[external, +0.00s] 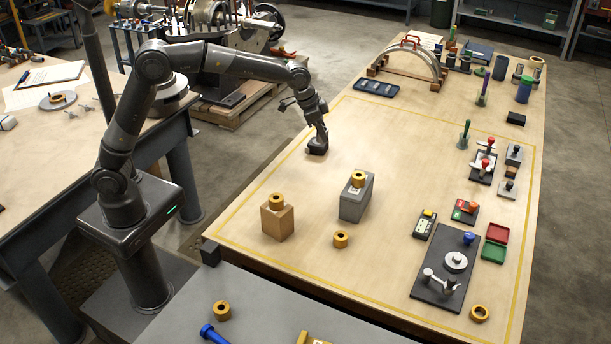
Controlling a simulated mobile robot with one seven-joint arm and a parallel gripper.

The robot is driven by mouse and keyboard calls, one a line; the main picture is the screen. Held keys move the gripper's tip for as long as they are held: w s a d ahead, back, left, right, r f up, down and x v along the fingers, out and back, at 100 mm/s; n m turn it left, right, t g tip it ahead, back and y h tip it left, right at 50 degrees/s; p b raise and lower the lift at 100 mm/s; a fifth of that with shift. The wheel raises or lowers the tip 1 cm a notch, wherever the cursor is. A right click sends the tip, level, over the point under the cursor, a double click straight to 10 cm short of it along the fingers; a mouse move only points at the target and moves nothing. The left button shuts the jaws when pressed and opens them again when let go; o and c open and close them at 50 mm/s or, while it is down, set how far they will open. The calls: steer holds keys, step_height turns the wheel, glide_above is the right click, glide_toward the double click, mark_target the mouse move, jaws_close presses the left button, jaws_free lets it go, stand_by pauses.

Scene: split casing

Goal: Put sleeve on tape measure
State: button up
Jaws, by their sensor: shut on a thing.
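My gripper (317,140) points down over the left part of the long wooden table. It is shut on a small dark thing (317,148) at or just above the table top; I cannot tell what it is, or whether it is the tape measure. Brass ring-like sleeves show in several places: one on a wooden block (276,201), one on a grey block (357,179), one lying on the table (340,239) and one near the front right corner (479,313). All of these are apart from my gripper. No tape measure is clearly recognisable.
A dark plate with metal fittings (437,284), a black-and-yellow device (425,224) and red and green trays (494,243) occupy the right side. An arched casing (411,62) stands at the back.

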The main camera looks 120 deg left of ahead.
steer(key=s+a, duration=0.1)
steer(key=s, duration=0.4)
glide_above(318, 146)
steer(key=s+a, duration=0.1)
steer(key=a, duration=0.1)
step_height(318, 146, down, 6)
steer(key=shift+s+d+r, duration=0.1)
steer(key=shift+s, duration=0.05)
steer(key=shift+f, duration=2.05)
steer(key=shift+f, duration=0.2)
steer(key=o, duration=1.1)
steer(key=shift+r, duration=0.1)
